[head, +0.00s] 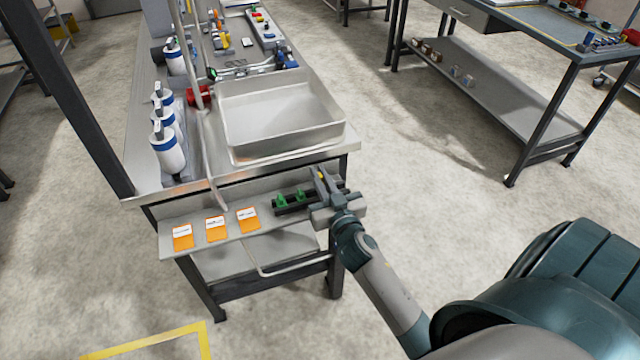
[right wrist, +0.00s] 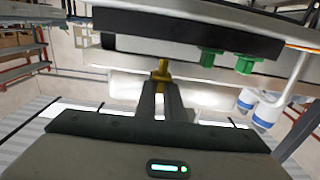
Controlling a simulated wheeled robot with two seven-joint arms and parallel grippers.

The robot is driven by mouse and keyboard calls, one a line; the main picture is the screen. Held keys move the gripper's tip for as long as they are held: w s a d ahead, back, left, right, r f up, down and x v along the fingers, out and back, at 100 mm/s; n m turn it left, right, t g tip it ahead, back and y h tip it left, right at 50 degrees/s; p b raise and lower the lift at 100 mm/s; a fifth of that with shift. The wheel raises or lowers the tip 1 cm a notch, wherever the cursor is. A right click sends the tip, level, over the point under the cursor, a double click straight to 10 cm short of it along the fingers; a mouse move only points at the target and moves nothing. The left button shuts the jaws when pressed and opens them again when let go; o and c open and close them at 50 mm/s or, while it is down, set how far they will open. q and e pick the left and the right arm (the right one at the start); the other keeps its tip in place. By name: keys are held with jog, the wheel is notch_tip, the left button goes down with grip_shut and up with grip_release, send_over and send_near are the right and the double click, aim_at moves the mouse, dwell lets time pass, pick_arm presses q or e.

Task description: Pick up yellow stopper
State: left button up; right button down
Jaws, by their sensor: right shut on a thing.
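The yellow stopper (right wrist: 161,70) shows between the fingertips of my right gripper (right wrist: 160,86) in the right wrist view. The jaws are shut on it. In the head view my right gripper (head: 322,178) is over the right part of the dark rack (head: 290,208), and only a small bit of yellow shows at its tips. In the right wrist view the stopper is close to the dark rack (right wrist: 185,32); whether it touches the rack I cannot tell. My left gripper is not in view.
Two green stoppers (head: 280,199) (head: 300,194) stand in the rack's left part. Several orange cards (head: 215,229) lie left of it on the lower shelf. A metal tray (head: 230,125) sits on the bench above, beside white-and-blue bottles (head: 170,155).

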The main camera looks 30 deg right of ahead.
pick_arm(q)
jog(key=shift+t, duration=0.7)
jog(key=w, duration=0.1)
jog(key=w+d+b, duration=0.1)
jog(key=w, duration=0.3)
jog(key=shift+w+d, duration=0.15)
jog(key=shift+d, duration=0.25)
pick_arm(e)
jog(key=s+d+r, duration=0.4)
jog(key=d+r, duration=0.2)
jog(key=d, duration=0.4)
jog(key=shift+s+d+r, duration=0.25)
jog(key=shift+d+r, duration=0.05)
jog(key=shift+d, duration=0.1)
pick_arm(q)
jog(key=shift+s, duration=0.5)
pick_arm(e)
jog(key=shift+a, duration=0.1)
